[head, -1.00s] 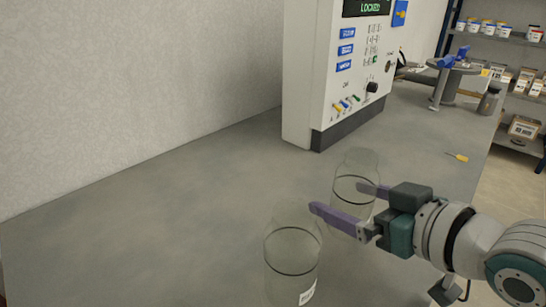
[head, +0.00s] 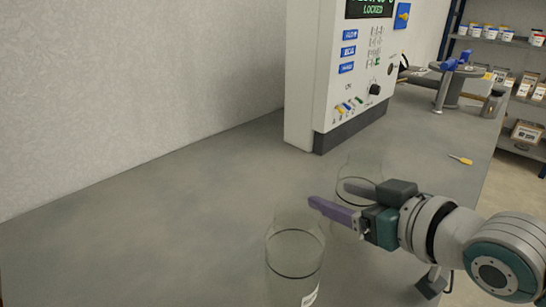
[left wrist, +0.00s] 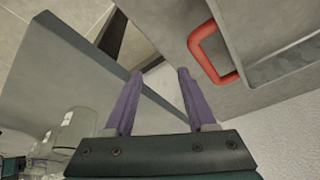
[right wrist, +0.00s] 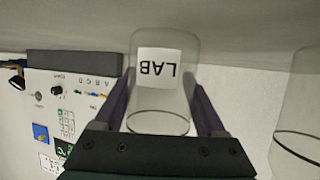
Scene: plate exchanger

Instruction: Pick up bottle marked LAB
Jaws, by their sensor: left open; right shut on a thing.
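The bottle marked LAB (right wrist: 160,95) is clear, with a white label, and stands between the fingers of my right gripper (right wrist: 165,110) in the right wrist view. In the head view the right gripper (head: 328,196) reaches in from the right and is shut on this bottle (head: 362,172), near the middle of the worktop. I cannot tell whether its base touches the worktop. My left gripper (left wrist: 158,98) is open and empty in the left wrist view; it is outside the head view.
A second clear bottle (head: 294,262) stands close by at the front, its label mostly cut off. A white control panel (head: 345,75) reading LOCKED stands behind. A yellow-handled tool (head: 460,160) and a grey flask (head: 491,104) are at the right. The left worktop (head: 150,235) is clear.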

